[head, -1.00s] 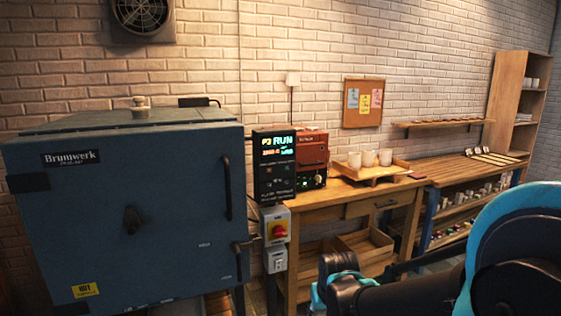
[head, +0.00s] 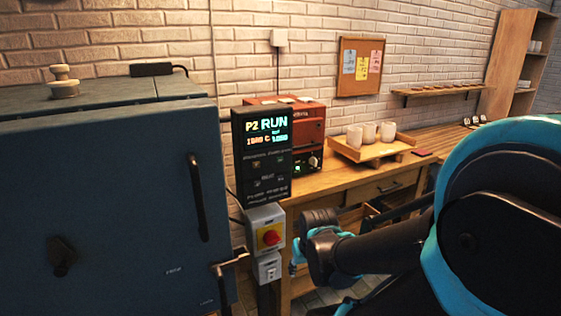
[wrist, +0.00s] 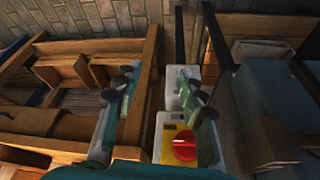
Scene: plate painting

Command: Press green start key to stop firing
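The black kiln controller (head: 236,165) stands beside the blue kiln (head: 110,200). Its lit display (head: 266,135) reads "P2 RUN" in the head view. Small keys (head: 266,178) sit below the display, but I cannot pick out a green start key among them. My gripper (wrist: 158,85) is open and empty in the wrist view, its two fingers well apart. In the head view my gripper (head: 297,252) is partly hidden by my arm, low and right of the controller. The controller's key face is not clear in the wrist view.
Below the controller is a switch box with a red knob (head: 270,237) on yellow, and a grey socket box (head: 267,267). The wooden bench (head: 345,190) holds a red-brown device (head: 310,125) and a tray of cups (head: 385,153). The kiln handle (head: 198,197) sticks out at left.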

